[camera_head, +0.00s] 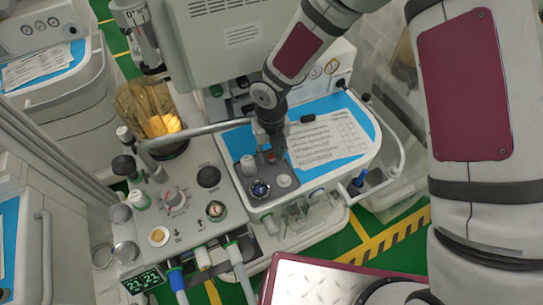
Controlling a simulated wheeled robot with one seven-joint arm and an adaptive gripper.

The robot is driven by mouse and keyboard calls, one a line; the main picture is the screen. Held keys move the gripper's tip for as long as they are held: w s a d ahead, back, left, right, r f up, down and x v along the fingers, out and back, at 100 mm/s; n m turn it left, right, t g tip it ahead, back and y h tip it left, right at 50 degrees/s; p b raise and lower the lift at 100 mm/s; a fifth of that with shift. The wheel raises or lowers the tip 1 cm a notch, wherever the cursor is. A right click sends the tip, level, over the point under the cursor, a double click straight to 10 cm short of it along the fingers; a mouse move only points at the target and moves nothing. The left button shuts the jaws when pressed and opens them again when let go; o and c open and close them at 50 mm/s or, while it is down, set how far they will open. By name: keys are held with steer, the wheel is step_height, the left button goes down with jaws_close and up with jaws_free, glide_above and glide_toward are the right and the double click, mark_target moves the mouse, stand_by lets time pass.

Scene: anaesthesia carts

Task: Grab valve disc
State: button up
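My gripper (271,145) points down over the front left corner of the blue-topped work surface of the anaesthesia cart (372,160). I cannot make out its fingertips or whether it is open or shut. A small red spot shows right by its tip. Just below it in the picture are a small round pale disc (284,181) and a round valve with a dark blue rim (260,189). A tan-centred round disc (158,236) lies on the grey panel at lower left. Which of these is the valve disc is not clear.
A printed sheet (328,138) lies on the blue surface right of my gripper. A curved grey tube (190,131) and a brown-filled canister (150,110) stand to the left. A monitor housing (230,40) is behind. Green floor (385,222) shows at lower right.

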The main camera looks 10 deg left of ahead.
jaws_close()
steer(key=shift+r, duration=0.15)
